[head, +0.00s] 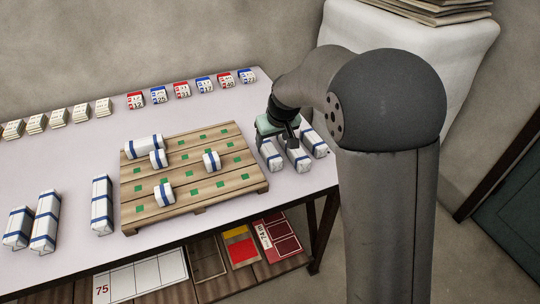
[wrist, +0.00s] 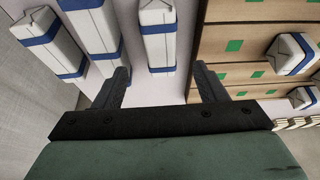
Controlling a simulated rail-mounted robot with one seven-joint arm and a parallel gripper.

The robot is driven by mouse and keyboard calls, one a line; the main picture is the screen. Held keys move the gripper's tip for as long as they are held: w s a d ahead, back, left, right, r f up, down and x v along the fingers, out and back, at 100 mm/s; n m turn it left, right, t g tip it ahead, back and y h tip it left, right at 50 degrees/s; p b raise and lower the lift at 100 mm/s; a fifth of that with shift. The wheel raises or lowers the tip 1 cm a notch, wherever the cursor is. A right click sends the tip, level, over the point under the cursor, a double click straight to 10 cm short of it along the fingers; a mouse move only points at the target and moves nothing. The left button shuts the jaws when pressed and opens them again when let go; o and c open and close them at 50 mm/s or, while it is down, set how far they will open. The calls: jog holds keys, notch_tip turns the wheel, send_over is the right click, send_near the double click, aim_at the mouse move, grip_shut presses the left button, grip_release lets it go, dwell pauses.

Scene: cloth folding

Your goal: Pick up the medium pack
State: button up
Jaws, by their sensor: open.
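Three white medium-length packs with blue bands lie side by side on the table right of the pallet: the one nearest the pallet (head: 271,155), the middle one (head: 299,159) and the outer one (head: 315,144). My gripper (head: 290,138) hangs over this group, pointing down. In the wrist view my gripper (wrist: 162,82) is open and empty, with its fingers apart. The pack nearest the pallet (wrist: 157,42) shows ahead between the fingers. The middle pack (wrist: 93,28) and outer pack (wrist: 48,40) are left of it. The exact height above the packs is unclear.
A wooden pallet (head: 197,197) with green squares bears several packs, such as a small one (head: 211,160). Numbered blocks (head: 181,89) line the table's back edge. A shelf below holds coloured panels (head: 240,246).

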aim_at(269, 148)
jog(key=shift+x, duration=3.5)
jog(key=shift+f+b, duration=0.2)
jog(key=shift+b, duration=0.35)
jog(key=shift+c, duration=0.3)
jog(key=c, duration=1.1)
